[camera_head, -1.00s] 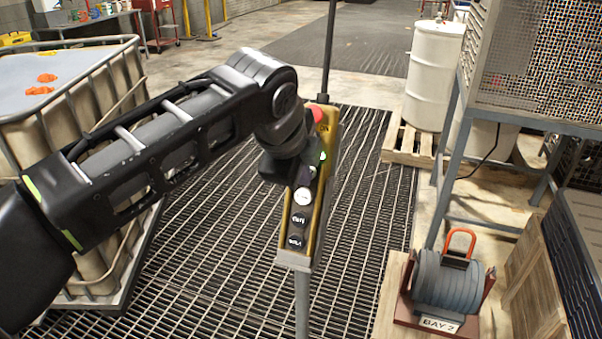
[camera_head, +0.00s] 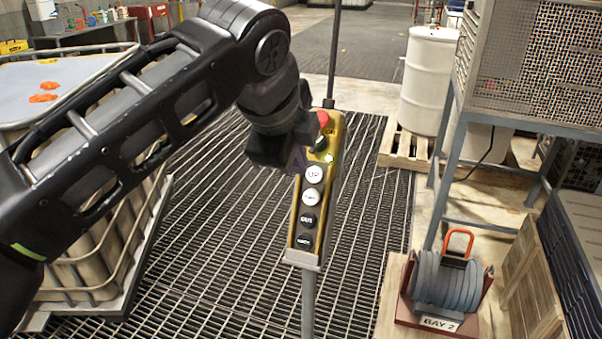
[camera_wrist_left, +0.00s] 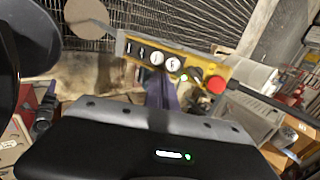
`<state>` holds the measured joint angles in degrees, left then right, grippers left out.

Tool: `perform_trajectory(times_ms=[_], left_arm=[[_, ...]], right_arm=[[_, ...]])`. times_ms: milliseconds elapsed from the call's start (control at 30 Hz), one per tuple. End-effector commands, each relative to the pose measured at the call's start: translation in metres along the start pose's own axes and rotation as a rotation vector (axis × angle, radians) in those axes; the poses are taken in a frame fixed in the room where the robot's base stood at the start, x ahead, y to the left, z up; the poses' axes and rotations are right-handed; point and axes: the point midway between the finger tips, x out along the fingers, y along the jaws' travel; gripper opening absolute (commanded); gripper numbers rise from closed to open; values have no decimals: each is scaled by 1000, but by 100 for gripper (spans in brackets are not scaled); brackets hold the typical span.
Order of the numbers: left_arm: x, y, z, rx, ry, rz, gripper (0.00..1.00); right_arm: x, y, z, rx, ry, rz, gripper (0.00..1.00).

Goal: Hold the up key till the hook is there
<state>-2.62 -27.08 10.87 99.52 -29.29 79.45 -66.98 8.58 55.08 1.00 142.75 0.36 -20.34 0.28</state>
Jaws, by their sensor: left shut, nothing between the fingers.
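The yellow control pendant (camera_head: 298,240) stands on a grey post in the middle of the head view. Its white up key (camera_head: 314,174) shows uncovered, marked UP. Below it are another white key (camera_head: 311,197) and two black keys. My left gripper (camera_head: 298,160) is shut and empty, just up and left of the up key. In the left wrist view its purple fingers (camera_wrist_left: 162,90) point at the pendant (camera_wrist_left: 210,66); I cannot tell whether they touch it. No hook is in view.
A caged tank (camera_head: 90,50) stands at left. A grey reel with an orange handle (camera_head: 446,280) sits at lower right, above a BAY 2 sign. A white drum (camera_head: 428,80) on a pallet and a mesh-sided frame (camera_head: 540,60) stand behind. Floor grating (camera_head: 215,230) surrounds the post.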

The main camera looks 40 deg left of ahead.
Motion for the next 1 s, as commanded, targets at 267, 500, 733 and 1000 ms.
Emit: perform_trajectory(times_ms=[267,500,733,1000], left_arm=[[-32,-1,1,-1,-1,0,0],[-32,0,0,0,0,0,0],[-31,0,0,0,0,0,0],[-31,0,0,0,0,0,0]], right_arm=[[-17,-5,3,4,-6,5,44],[-16,-4,3,4,-6,6,44],[-16,-4,3,4,-6,6,44],[-16,-4,3,4,-6,5,44]])
